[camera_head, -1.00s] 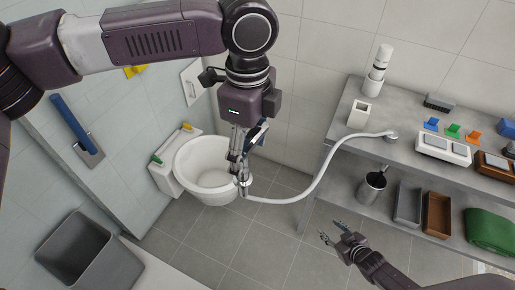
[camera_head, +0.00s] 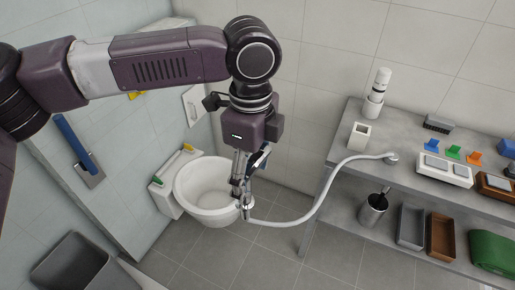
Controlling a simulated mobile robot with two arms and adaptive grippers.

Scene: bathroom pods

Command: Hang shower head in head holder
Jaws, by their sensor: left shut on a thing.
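My left gripper (camera_head: 241,178) points down in front of the toilet bowl in the picture. It is shut on the shower head (camera_head: 261,158), whose silvery head shows just right of the fingers. The fingers and arm hide part of it. A white hose (camera_head: 315,210) leaves its lower end and curves right and up to a round fitting (camera_head: 391,158) on the shelf top. My right gripper is out of view. I cannot pick out the head holder for certain.
The toilet (camera_head: 205,190) stands at the wall. A grey bin (camera_head: 70,265) is lower left. Floor between toilet and shelf is clear.

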